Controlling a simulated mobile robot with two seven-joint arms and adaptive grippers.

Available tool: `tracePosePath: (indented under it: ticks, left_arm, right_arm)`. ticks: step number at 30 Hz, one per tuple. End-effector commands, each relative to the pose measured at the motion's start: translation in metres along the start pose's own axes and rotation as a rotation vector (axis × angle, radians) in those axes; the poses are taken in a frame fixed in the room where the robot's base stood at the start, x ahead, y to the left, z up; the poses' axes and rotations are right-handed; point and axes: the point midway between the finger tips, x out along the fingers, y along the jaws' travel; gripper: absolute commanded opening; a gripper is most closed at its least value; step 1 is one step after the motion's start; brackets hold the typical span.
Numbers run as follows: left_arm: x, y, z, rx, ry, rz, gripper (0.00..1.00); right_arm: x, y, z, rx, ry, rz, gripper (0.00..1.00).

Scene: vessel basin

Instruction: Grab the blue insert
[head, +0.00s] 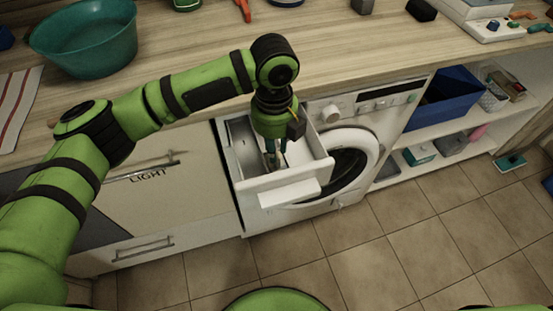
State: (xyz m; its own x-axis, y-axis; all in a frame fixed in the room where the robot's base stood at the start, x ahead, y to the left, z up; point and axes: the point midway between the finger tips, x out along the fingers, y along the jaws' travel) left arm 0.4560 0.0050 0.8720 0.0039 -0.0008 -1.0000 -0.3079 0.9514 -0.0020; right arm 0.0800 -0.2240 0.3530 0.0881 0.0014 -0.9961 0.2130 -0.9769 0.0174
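The white detergent drawer (290,191) of the washing machine is pulled open, with a grey metallic compartment at its left side. My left gripper (277,163) points down into the drawer, its fingertips inside the drawer walls. The fingers are small and partly dark, and I cannot tell whether they are apart or closed on something. A blue insert cannot be clearly made out; a small bluish patch shows by the fingers, too small to identify. The gripper and wrist hide part of the drawer's inside. My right gripper is out of view.
A wooden counter (325,50) runs above, with a teal bowl (88,45) at left. A cabinet (165,195) stands left of the drawer. Shelves at right hold a blue bin (443,100). The tiled floor in front is clear.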

Motion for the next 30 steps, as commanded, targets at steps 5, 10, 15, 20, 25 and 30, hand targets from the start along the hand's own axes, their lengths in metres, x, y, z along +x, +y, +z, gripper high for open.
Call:
tracePosePath:
  ticks: [5, 10, 15, 20, 25, 30]
  left_arm:
    - [0.028, 0.001, 0.0, -0.003, 0.002, 0.003, 0.24]
    - [0.037, 0.001, 0.0, -0.001, 0.0, 0.001, 0.24]
    - [0.037, 0.001, 0.0, -0.001, -0.001, 0.001, 0.24]
    - [0.037, 0.001, 0.0, -0.001, -0.001, 0.001, 0.0]
    - [0.036, 0.0, 0.0, -0.001, -0.001, 0.001, 0.0]
    - [0.035, 0.0, 0.0, 0.0, -0.001, 0.0, 0.0]
  right_arm:
    - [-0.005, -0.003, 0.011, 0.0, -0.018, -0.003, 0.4]
    - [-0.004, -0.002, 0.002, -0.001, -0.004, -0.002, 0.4]
    - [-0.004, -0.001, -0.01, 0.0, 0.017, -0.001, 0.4]
    - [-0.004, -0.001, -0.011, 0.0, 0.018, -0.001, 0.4]
    - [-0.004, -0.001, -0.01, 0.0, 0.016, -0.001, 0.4]
    - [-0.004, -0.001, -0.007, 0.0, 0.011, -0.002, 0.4]
